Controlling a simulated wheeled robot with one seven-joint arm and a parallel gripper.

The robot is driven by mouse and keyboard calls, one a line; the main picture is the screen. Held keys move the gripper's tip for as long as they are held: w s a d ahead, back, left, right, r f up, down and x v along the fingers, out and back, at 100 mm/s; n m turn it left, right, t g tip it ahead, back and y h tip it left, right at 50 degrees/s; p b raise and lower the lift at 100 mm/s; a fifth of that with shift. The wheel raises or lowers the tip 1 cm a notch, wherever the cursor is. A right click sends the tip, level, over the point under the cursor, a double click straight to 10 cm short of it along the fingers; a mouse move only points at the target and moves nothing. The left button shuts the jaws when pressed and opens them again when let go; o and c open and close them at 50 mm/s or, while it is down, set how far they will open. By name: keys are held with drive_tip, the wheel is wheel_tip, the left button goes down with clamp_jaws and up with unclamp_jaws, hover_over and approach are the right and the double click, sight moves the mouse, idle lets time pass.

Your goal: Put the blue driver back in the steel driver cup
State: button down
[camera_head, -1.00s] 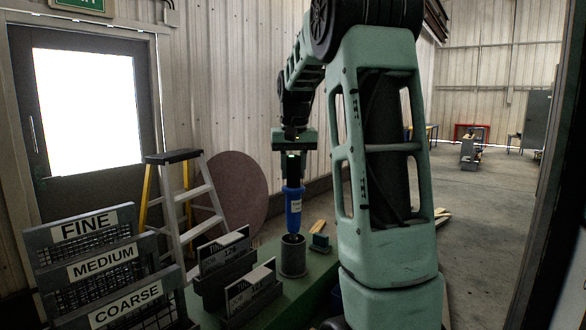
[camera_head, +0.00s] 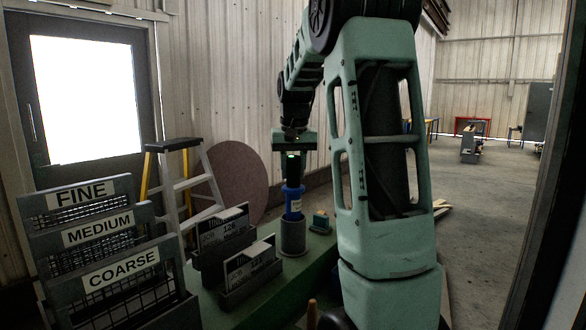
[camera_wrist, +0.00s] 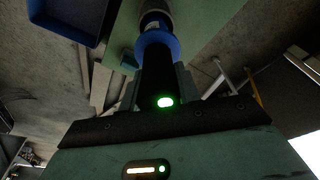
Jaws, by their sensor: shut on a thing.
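The blue driver (camera_head: 292,205) is upright, with its lower part inside the steel driver cup (camera_head: 292,238), a grey cylinder on the green bench top. The part inside the cup is hidden. My gripper (camera_head: 291,182) is shut on the upper end of the driver, straight above the cup. In the wrist view the blue driver (camera_wrist: 157,44) runs from between my fingers (camera_wrist: 160,72) into the cup (camera_wrist: 155,8), whose rim shows only in part.
Grey card holders (camera_head: 240,272) stand on the bench left of the cup. A small teal block (camera_head: 320,222) sits close on its right. Racks labelled FINE, MEDIUM and COARSE (camera_head: 100,250) stand at the front left. A stepladder (camera_head: 180,185) is behind.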

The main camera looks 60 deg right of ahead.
drive_tip(key=shift+f, duration=0.1)
drive_tip(key=c, duration=0.9)
unclamp_jaws()
drive_tip(key=r, duration=0.5)
drive_tip(key=s+a+r, duration=0.1)
drive_tip(key=r, duration=0.5)
drive_tip(key=s+a+r, duration=0.1)
drive_tip(key=r, duration=0.5)
drive_tip(key=shift+a+b, duration=0.15)
drive_tip(key=shift+b, duration=0.15)
